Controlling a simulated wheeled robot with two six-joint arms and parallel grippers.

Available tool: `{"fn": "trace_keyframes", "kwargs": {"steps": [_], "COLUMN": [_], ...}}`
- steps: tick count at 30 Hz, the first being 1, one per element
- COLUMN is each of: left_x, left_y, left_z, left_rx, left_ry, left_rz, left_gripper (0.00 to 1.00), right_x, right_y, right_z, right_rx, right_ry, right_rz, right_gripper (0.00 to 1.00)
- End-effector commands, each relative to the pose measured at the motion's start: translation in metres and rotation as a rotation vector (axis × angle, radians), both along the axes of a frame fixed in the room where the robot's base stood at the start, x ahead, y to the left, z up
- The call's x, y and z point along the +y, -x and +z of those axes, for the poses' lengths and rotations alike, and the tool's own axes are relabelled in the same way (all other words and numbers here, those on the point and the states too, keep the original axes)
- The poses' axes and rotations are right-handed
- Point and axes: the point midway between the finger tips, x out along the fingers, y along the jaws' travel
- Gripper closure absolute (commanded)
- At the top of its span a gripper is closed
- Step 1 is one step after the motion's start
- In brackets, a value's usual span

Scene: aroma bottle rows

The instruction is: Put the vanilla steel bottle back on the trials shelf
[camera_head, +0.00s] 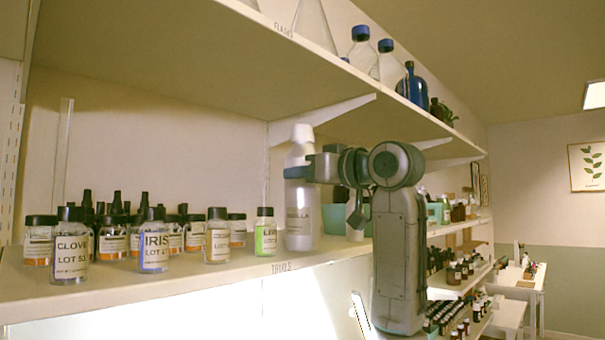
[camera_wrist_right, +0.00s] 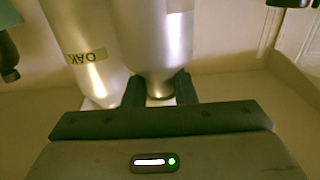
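The vanilla steel bottle (camera_head: 299,222) is a pale metal bottle whose label partly reads "ILLA". It is upright at the trials shelf (camera_head: 225,277), right of the small jars, and its base looks to be at shelf level. My right gripper (camera_head: 300,173) reaches it from the right at its upper part. In the right wrist view the fingers (camera_wrist_right: 160,92) lie on both sides of the narrow end of a steel bottle (camera_wrist_right: 158,45) and look closed on it. A second steel bottle labelled OAK (camera_wrist_right: 88,55) stands close beside it. My left gripper is not in view.
Small labelled jars stand to the left, including clove (camera_head: 71,250), iris (camera_head: 154,245) and a green-labelled one (camera_head: 265,235). An upper shelf (camera_head: 200,55) with glassware overhangs the bottle. Teal bins (camera_head: 335,216) stand to the right, partly behind my arm.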

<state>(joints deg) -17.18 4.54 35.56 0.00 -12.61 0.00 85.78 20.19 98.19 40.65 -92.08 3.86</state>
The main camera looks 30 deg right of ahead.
Motion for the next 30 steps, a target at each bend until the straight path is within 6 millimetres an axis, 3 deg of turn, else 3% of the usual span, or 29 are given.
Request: {"fn": "trace_keyframes", "kwargs": {"steps": [1, 3, 14, 30], "left_x": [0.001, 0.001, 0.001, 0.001], "left_y": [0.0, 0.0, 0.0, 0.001], "left_z": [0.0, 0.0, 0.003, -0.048], "left_rx": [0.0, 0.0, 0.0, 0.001], "left_ry": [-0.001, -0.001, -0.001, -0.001], "left_rz": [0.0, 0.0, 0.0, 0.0], "left_gripper": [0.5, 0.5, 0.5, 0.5], "right_x": [0.0, 0.0, 0.0, -0.036], "right_y": [0.0, 0.0, 0.0, 0.095], "right_z": [-0.001, 0.0, 0.004, 0.0], "right_rx": [0.001, 0.001, 0.0, -0.003], "right_ry": [0.0, 0.0, 0.0, 0.001], "right_rz": [0.0, 0.0, 0.0, -0.002], "right_gripper": [0.68, 0.54, 0.54, 0.54]}}
